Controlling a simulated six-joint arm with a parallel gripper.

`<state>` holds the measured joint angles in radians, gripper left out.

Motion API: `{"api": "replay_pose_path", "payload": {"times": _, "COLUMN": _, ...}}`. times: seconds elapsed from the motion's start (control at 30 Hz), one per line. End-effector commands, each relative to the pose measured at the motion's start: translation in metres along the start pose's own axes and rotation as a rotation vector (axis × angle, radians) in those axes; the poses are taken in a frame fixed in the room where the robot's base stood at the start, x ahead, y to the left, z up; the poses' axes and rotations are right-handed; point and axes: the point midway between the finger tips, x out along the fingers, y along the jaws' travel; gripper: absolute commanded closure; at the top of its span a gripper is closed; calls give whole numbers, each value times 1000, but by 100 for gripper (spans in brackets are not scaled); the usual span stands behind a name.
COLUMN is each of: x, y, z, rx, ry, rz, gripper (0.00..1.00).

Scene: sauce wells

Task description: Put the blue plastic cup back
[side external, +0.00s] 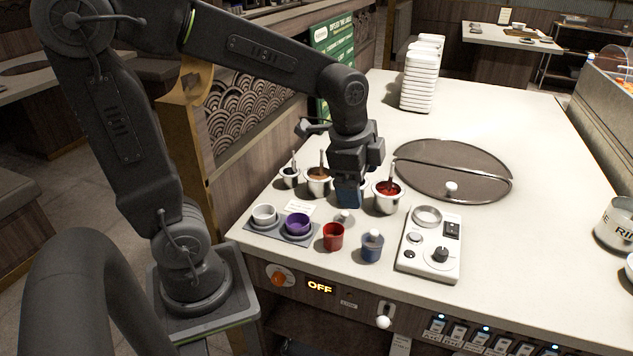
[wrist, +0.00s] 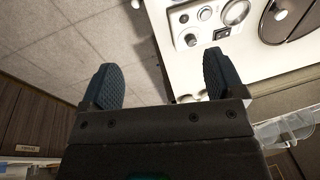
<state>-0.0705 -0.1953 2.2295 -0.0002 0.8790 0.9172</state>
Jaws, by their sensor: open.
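The blue plastic cup (side external: 371,250) stands upright near the table's front edge in the side view, right of a red cup (side external: 333,236). A round white knob-like shape shows at its rim; I cannot tell whether it belongs to the cup. My gripper (side external: 348,203) hangs above the table, behind the cups and between two sauce wells in the picture. In the wrist view my gripper (wrist: 160,82) has its two dark blue fingers wide apart with nothing between them. The blue cup does not show in the wrist view.
A grey mat (side external: 265,231) holds a white cup (side external: 264,214) and a purple cup (side external: 298,223). Metal sauce wells with ladles, including a red-sauce well (side external: 386,195), stand behind. A control box (side external: 429,265) is at right. A round lid (side external: 453,171) and stacked white trays (side external: 419,80) lie farther back.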

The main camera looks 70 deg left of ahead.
Motion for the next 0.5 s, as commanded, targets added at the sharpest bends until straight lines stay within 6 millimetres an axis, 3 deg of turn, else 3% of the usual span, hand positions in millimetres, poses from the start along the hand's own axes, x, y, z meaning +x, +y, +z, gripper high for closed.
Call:
{"api": "replay_pose_path", "payload": {"times": 0.03, "x": -16, "y": 13, "z": 6, "rx": -108, "ry": 32, "rz": -33, "gripper": 12}}
{"api": "replay_pose_path", "payload": {"times": 0.2, "x": -46, "y": 51, "z": 26, "rx": -491, "ry": 139, "rz": -89, "gripper": 12}}
{"api": "replay_pose_path", "payload": {"times": 0.33, "x": -57, "y": 70, "z": 37, "rx": -701, "ry": 209, "rz": -100, "gripper": 12}}
{"api": "replay_pose_path", "payload": {"times": 0.5, "x": -61, "y": 82, "z": 44, "rx": -832, "ry": 252, "rz": -98, "gripper": 12}}
